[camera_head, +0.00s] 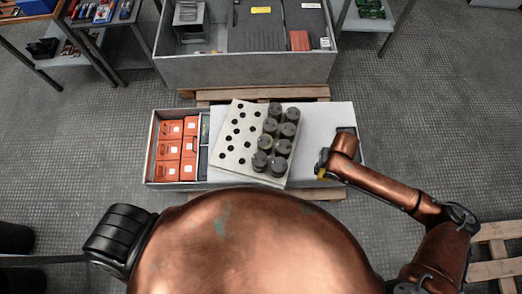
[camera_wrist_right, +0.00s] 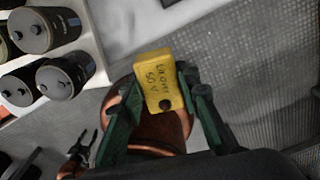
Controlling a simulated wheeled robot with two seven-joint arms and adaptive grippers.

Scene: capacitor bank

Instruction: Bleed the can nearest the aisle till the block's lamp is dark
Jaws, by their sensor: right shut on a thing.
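My right gripper (camera_head: 321,164) is shut on the yellow block (camera_head: 320,173), to the right of the cans and apart from them. In the right wrist view the green fingers of this gripper (camera_wrist_right: 160,88) hold the block (camera_wrist_right: 160,75) by its sides; its lettering seems to read "lit over 50 V". Its round lamp (camera_wrist_right: 165,104) looks dark. Several grey cans (camera_head: 278,141) stand in the right part of a pale holed board (camera_head: 224,158). Some cans (camera_wrist_right: 63,77) show at left in the wrist view. A small dark claw (camera_wrist_right: 83,143) there may be my left gripper; its state is unclear.
Orange boxes (camera_head: 169,148) fill a bin left of the board. A grey crate (camera_head: 245,70) stands behind on a pallet (camera_head: 263,94). The pale top right of the cans (camera_head: 318,125) is bare. Another pallet (camera_head: 499,252) lies at lower right.

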